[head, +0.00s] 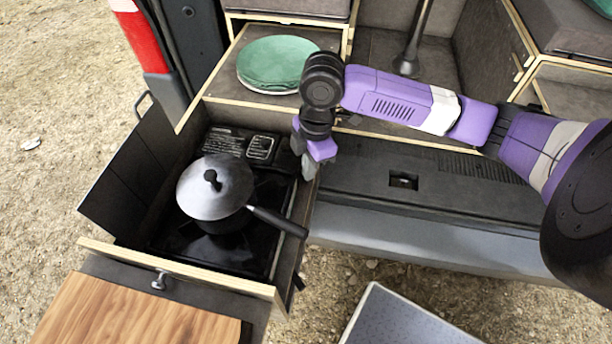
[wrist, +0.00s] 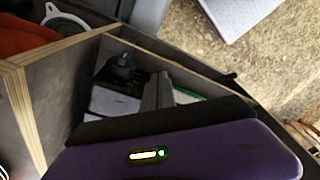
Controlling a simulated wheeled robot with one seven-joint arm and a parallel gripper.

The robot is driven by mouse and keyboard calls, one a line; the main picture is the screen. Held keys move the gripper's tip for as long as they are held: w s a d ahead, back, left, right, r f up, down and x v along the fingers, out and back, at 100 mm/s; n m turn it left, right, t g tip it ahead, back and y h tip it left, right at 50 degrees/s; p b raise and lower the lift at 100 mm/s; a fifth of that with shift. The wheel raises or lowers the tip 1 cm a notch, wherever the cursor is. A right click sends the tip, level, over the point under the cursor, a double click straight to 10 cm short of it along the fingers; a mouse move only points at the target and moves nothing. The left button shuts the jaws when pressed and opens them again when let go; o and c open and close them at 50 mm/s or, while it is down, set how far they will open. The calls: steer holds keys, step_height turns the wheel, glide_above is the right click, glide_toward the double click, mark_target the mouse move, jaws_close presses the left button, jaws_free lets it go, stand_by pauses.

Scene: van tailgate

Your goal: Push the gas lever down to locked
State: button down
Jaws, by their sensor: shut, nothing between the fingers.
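My gripper (head: 309,168) is shut and empty. It points down at the right rear corner of the pulled-out drawer, beside the black gas stove (head: 180,246). In the wrist view its grey fingers (wrist: 158,92) reach down next to a dark knob-like part (wrist: 121,66) at the stove's end. I cannot tell if that part is the gas lever or how the lever is set. In the head view my gripper and wrist cover that corner, and no lever can be made out.
A lidded saucepan (head: 215,187) stands on the stove, its handle pointing right over the drawer wall. Green plates (head: 275,63) are on the shelf behind. A wooden board (head: 135,312) lies in front. The van floor (head: 400,200) to the right is mostly clear.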

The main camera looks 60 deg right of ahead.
steer(key=shift+f, duration=0.25)
steer(key=shift+s+d+r, duration=0.25)
steer(key=shift+s+d, duration=0.15)
steer(key=shift+d, duration=0.25)
steer(key=shift+s+d+r, duration=0.2)
steer(key=shift+s+d, duration=0.15)
steer(key=shift+d, duration=0.25)
step_height(320, 180, up, 8)
steer(key=shift+s+d, duration=0.25)
steer(key=shift+d, duration=0.05)
steer(key=shift+f, duration=0.1)
